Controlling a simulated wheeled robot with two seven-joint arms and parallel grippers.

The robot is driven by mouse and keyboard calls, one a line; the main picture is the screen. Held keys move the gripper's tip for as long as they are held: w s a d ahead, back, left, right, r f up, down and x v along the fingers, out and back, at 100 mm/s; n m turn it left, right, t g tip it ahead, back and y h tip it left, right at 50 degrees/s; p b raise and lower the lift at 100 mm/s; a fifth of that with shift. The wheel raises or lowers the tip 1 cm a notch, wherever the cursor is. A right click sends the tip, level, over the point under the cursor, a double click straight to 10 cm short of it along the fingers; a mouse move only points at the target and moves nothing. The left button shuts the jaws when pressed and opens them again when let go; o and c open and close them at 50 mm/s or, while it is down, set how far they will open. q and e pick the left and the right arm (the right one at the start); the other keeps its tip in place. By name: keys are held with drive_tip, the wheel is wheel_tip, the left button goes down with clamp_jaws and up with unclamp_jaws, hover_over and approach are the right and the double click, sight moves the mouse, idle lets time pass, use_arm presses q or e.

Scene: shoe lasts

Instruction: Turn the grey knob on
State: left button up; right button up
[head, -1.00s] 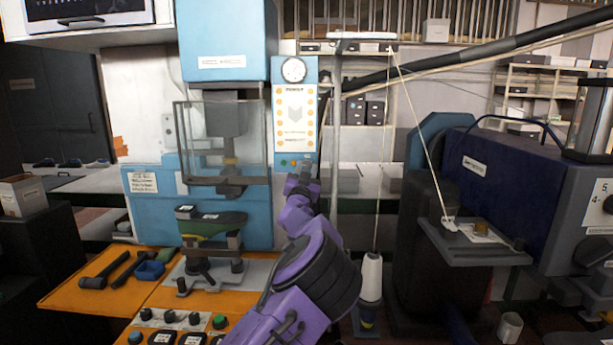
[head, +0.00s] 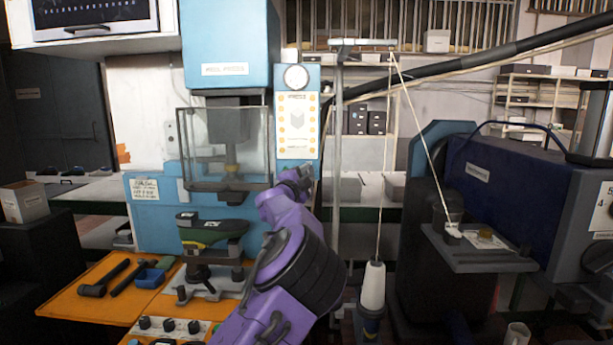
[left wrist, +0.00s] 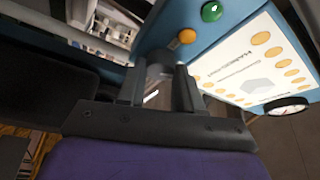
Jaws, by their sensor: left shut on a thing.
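The grey knob (left wrist: 158,66) shows in the left wrist view between my fingers, on the blue control panel beside an orange button (left wrist: 187,36) and a green button (left wrist: 212,11). My left gripper (left wrist: 157,84) is shut on the knob; the fingers hide part of it, and I cannot read its turn position. In the head view my left gripper (head: 297,179) is at the lower end of the blue panel (head: 313,80) and hides the knob. My right gripper is not in view.
A blue press with a clear guard (head: 250,130) stands left of my arm, with a shoe last (head: 213,230) below. An orange table (head: 75,305) holds hammers and a blue tray.

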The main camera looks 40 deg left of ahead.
use_arm(q)
drive_tip(key=shift+a+r+m+g+h+p, duration=0.1)
drive_tip(key=shift+m+g+h+p, duration=0.2)
drive_tip(key=shift+m, duration=0.75)
drive_tip(key=shift+r+m+g+h+p, duration=0.1)
drive_tip(key=shift+m+g+p, duration=0.3)
drive_tip(key=shift+m, duration=0.65)
drive_tip(key=o, duration=0.9)
drive_tip(key=shift+o, duration=0.7)
drive_tip(key=shift+a, duration=0.15)
drive_tip(key=shift+s+f, duration=0.1)
drive_tip(key=shift+s+d+f+b, duration=0.1)
drive_tip(key=shift+s+d+b, duration=0.1)
drive_tip(key=shift+s+b, duration=0.15)
drive_tip(key=b+v, duration=0.4)
drive_tip(key=v, duration=0.5)
drive_tip(key=shift+s, duration=0.35)
